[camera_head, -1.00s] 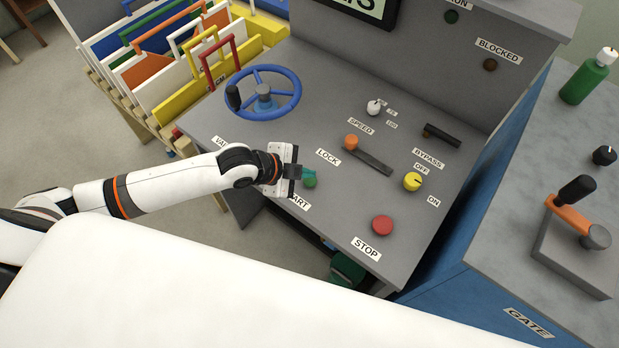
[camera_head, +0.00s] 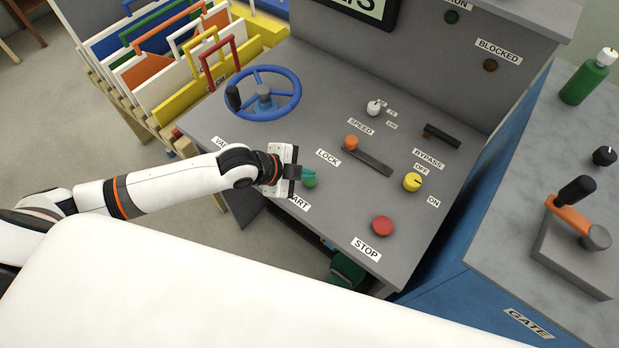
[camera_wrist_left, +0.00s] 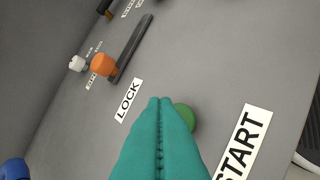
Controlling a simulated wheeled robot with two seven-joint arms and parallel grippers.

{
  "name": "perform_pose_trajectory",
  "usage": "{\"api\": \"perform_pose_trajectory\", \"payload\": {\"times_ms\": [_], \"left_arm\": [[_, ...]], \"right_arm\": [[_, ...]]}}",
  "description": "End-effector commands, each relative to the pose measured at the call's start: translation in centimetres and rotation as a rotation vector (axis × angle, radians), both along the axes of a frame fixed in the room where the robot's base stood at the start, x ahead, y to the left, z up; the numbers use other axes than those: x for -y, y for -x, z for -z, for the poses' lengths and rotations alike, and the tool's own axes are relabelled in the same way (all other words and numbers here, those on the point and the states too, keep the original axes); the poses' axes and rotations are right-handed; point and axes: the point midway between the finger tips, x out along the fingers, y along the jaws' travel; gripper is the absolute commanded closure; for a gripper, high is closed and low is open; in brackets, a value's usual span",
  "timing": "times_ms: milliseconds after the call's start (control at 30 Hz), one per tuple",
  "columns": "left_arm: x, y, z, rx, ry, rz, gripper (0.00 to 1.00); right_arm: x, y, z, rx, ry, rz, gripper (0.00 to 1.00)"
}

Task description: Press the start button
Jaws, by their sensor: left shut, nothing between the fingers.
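The green start button (camera_head: 310,182) sits on the grey sloping panel, above the START label (camera_head: 299,201), which my left gripper partly covers. In the left wrist view the green button (camera_wrist_left: 185,116) shows just beyond and to the right of the teal fingertips. My left gripper (camera_head: 307,172) is shut and empty, its fingertips close above the button. In the left wrist view the closed fingers (camera_wrist_left: 161,103) overlap part of the button; I cannot tell whether they touch it. My right gripper is not in view.
An orange crank (camera_head: 570,213) is on the bench at the right.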

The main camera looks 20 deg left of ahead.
Motion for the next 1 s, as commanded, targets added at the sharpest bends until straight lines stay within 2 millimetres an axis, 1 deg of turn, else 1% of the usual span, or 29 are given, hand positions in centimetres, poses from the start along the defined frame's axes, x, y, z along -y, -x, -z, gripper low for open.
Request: {"api": "perform_pose_trajectory", "payload": {"times_ms": [567,833,1000], "left_arm": [[0.0,0.0,0.02,0.0,0.0,0.0,1.0],[0.02,0.0,0.8,0.0,0.0,0.0,1.0],[0.02,0.0,0.86,0.001,0.001,0.0,1.0]], "right_arm": [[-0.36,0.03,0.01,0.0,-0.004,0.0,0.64],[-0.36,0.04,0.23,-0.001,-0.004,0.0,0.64],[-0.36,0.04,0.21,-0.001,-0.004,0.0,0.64]]}}
